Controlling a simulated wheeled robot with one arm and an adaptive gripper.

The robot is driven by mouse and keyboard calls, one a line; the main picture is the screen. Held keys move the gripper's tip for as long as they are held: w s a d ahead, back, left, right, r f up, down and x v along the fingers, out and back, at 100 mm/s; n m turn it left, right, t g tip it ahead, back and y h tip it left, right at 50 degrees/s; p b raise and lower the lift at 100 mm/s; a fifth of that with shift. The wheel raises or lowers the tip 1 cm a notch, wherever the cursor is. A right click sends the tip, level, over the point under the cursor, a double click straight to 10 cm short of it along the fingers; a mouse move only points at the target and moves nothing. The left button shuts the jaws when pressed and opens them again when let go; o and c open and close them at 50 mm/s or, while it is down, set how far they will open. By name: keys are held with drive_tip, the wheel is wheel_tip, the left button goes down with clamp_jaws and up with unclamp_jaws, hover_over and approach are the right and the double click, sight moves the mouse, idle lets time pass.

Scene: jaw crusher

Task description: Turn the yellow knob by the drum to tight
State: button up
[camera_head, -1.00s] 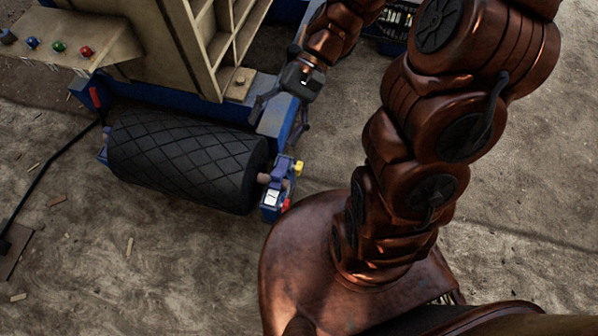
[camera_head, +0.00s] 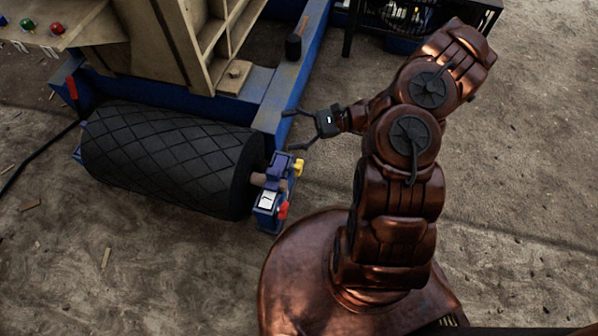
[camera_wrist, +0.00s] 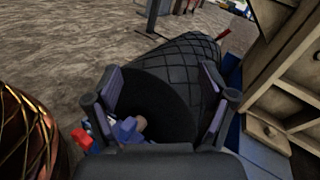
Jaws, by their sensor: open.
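The yellow knob (camera_head: 298,167) sits on the blue bracket (camera_head: 270,200) at the right end of the black drum (camera_head: 170,158). A red part (camera_head: 283,210) and a white plate with a dark mark (camera_head: 267,201) are on the same bracket. My gripper (camera_head: 288,129) is open and empty, above and just beyond the knob in the head view, apart from it. In the wrist view the open fingers (camera_wrist: 160,103) frame the drum's end (camera_wrist: 160,110), with the red part (camera_wrist: 81,138) at lower left. I cannot make out the yellow knob there.
The blue machine frame (camera_head: 285,90) and beige panels (camera_head: 215,45) stand behind the drum. A dark rack (camera_head: 420,18) stands at the back. The dirt floor on the right is clear.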

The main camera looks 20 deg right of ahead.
drive_tip(key=d+f+m+t+b, duration=0.4)
drive_tip(key=f+m, duration=0.1)
drive_tip(key=f, duration=0.7)
drive_tip(key=m+t+h+b, duration=0.3)
drive_tip(key=m+t+b, duration=0.1)
drive_tip(key=m+b, duration=0.1)
approach(301, 167)
drive_tip(key=x, duration=0.4)
drive_tip(key=shift+b+x, duration=1.45)
drive_tip(key=shift+x, duration=1.95)
drive_tip(key=shift+c, duration=0.4)
drive_tip(key=c, duration=1.1)
